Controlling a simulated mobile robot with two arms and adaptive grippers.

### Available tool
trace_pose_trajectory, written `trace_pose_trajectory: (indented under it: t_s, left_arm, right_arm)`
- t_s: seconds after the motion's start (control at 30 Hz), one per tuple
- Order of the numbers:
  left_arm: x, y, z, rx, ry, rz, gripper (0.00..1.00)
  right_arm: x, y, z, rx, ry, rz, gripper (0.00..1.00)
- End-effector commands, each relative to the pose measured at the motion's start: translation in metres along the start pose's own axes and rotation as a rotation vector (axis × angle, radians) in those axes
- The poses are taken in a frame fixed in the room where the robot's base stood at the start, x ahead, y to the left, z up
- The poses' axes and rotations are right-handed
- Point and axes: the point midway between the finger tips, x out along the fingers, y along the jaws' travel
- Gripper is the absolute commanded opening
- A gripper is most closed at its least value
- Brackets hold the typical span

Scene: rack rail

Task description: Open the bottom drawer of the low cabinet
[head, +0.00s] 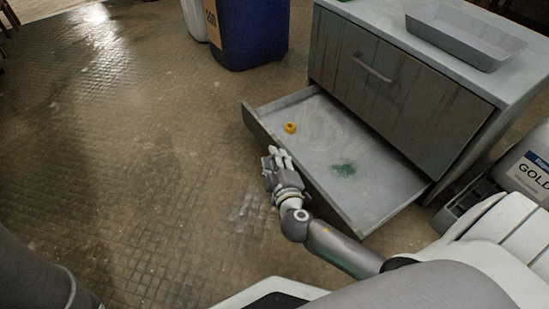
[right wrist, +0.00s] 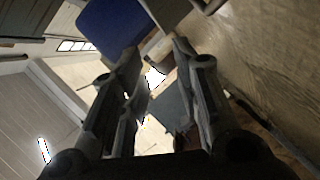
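The low cabinet (head: 385,88) stands at the upper right in the head view. Its bottom drawer (head: 318,150) is pulled well out, and the inside shows. The drawer's front panel (head: 332,208) faces the lower left; its handle is not visible. My right gripper (head: 278,158) is at the outer side of this panel, overlapping it in the picture; I cannot tell if it touches. In the right wrist view its fingers (right wrist: 158,62) stand apart with a gap, and nothing is clearly held. My left gripper is not in view.
A yellow ring (head: 290,127) and a green patch (head: 344,169) are in the drawer. The upper drawer is shut, with a bar handle (head: 372,68). A grey tray (head: 466,45) is on top. A blue bin (head: 250,35) stands behind. The floor at left is clear.

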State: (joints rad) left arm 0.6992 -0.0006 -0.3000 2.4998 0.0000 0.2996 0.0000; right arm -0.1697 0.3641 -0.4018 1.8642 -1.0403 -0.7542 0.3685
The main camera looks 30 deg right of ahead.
Motion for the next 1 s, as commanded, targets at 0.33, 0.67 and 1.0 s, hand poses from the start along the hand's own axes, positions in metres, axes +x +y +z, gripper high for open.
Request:
trace_pose_trajectory:
  t_s: [0.33,0.67,1.0]
  left_arm:
    - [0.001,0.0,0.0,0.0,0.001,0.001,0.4]
    - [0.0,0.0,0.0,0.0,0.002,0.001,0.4]
    - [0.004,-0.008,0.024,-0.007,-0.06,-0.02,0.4]
  right_arm:
    - [-0.008,0.015,-0.011,0.001,-0.005,-0.018,0.19]
    - [-0.009,0.013,-0.011,0.002,-0.005,-0.022,0.19]
    - [-0.028,0.029,-0.073,0.095,0.149,-0.106,0.19]
